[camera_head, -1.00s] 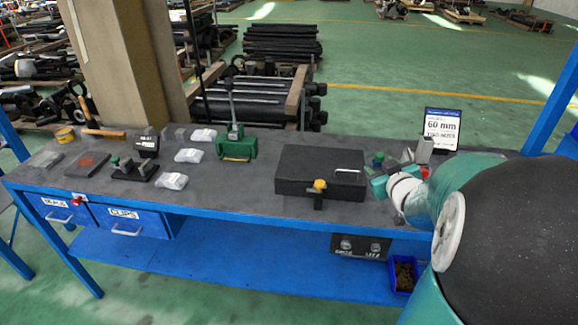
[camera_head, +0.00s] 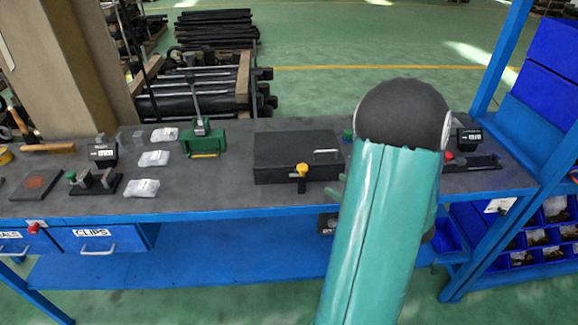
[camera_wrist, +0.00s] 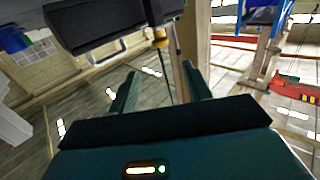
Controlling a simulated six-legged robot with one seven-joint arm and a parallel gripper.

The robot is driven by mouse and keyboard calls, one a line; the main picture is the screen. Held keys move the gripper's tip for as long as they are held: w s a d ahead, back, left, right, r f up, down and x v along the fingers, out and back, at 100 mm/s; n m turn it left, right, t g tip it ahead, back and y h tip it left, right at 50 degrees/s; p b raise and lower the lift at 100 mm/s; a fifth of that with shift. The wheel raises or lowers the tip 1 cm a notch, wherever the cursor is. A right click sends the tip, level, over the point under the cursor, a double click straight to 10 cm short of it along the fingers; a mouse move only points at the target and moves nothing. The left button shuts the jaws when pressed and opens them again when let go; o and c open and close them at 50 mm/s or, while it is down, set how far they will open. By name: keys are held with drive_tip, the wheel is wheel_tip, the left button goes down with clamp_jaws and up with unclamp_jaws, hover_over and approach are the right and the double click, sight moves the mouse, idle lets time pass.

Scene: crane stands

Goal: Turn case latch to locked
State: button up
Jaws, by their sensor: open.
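The black case (camera_head: 285,148) lies closed on the dark bench top, with a pale handle on its right. Its latch has a yellow knob (camera_head: 301,169) at the middle of the case's front edge. In the wrist view a yellow knob (camera_wrist: 160,38) on a dark stem shows beside a dark body, just beyond my fingertips. My gripper (camera_wrist: 158,72) is open and empty, its two teal fingers apart, with the knob roughly in line with the gap. In the head view my arm hides most of the gripper, right of the latch.
A green press (camera_head: 203,141), plastic bags (camera_head: 141,188) and a small fixture stand left of the case. A black device (camera_head: 468,139) stands to the right. Blue shelving and bins (camera_head: 540,80) bound the right end.

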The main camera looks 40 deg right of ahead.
sight(302, 166)
drive_tip(key=w, duration=0.4)
drive_tip(key=w+a, duration=0.1)
drive_tip(key=w, duration=0.3)
drive_tip(key=w+a, duration=0.1)
drive_tip(key=w, duration=0.4)
drive_tip(key=shift+a, duration=0.25)
drive_tip(key=shift+s, duration=0.1)
drive_tip(key=shift+c, duration=0.4)
drive_tip(key=c, duration=0.9)
